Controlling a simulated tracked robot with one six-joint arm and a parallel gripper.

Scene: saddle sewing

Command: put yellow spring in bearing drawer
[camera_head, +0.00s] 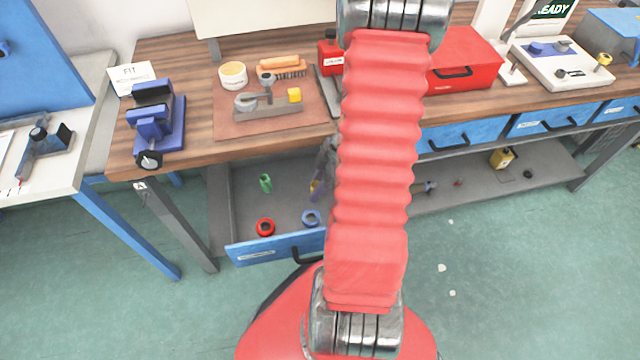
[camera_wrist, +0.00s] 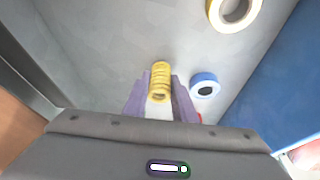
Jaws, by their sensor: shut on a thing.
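The yellow spring (camera_wrist: 160,76) stands out between the two purple-grey fingers of my gripper (camera_wrist: 160,98) in the wrist view. My gripper is shut on it. In the head view my gripper (camera_head: 319,180) shows just left of my red arm, over the open drawer, with a bit of yellow at its tip. The open drawer (camera_head: 275,247) has a blue front with a label too small to read. I cannot tell whether the spring touches the drawer floor.
The drawer holds a green part (camera_head: 265,183), a red ring (camera_head: 265,228) and a blue ring (camera_head: 311,218). The wrist view also shows a yellow-and-white ring (camera_wrist: 234,12). A blue vise (camera_head: 155,120) stands on the wooden bench above. My arm hides the drawer's right side.

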